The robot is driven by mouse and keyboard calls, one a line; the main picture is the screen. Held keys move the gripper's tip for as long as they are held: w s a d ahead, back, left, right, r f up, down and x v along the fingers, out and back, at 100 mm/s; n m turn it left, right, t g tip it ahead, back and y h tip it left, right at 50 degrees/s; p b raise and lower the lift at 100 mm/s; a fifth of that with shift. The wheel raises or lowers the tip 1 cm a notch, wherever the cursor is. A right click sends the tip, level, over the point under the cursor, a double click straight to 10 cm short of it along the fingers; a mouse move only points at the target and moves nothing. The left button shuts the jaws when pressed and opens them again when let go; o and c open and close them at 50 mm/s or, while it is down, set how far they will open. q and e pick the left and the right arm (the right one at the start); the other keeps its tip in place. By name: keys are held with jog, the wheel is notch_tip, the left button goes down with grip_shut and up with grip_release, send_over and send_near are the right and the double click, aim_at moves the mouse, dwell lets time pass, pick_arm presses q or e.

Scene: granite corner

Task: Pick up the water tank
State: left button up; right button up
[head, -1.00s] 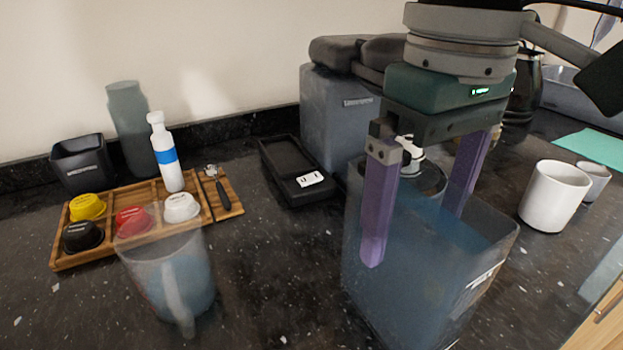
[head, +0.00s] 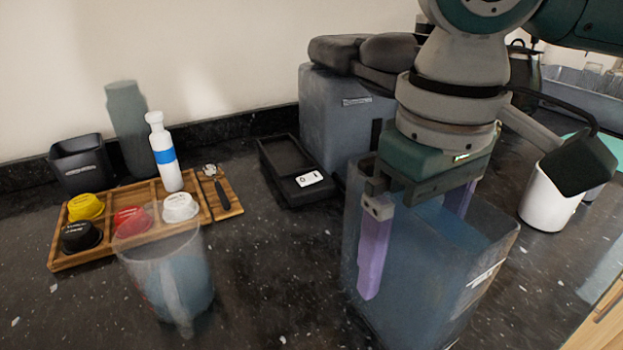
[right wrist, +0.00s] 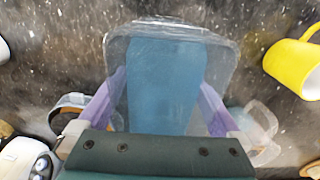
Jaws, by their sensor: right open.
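The water tank (head: 425,262) is a clear, bluish, box-shaped container at the front right of the counter in the head view. It stands upright with blue water inside. It also shows in the right wrist view (right wrist: 165,85). My right gripper (head: 412,255) comes down over the tank from above. Its two purple fingers are apart, one on each side of the tank's body, also seen in the right wrist view (right wrist: 162,100). Whether the fingers touch the walls cannot be told. My left gripper is in neither view.
A grey coffee machine (head: 335,115) stands behind the tank, with a black drip tray (head: 290,170) to its left. A clear jug (head: 170,285) and a wooden capsule tray (head: 150,240) are at left. A white mug (head: 545,205) stands right. Counter between jug and tank is clear.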

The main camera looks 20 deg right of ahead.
jog(key=shift+f, duration=0.15)
dwell(0.3)
grip_shut()
dwell(0.7)
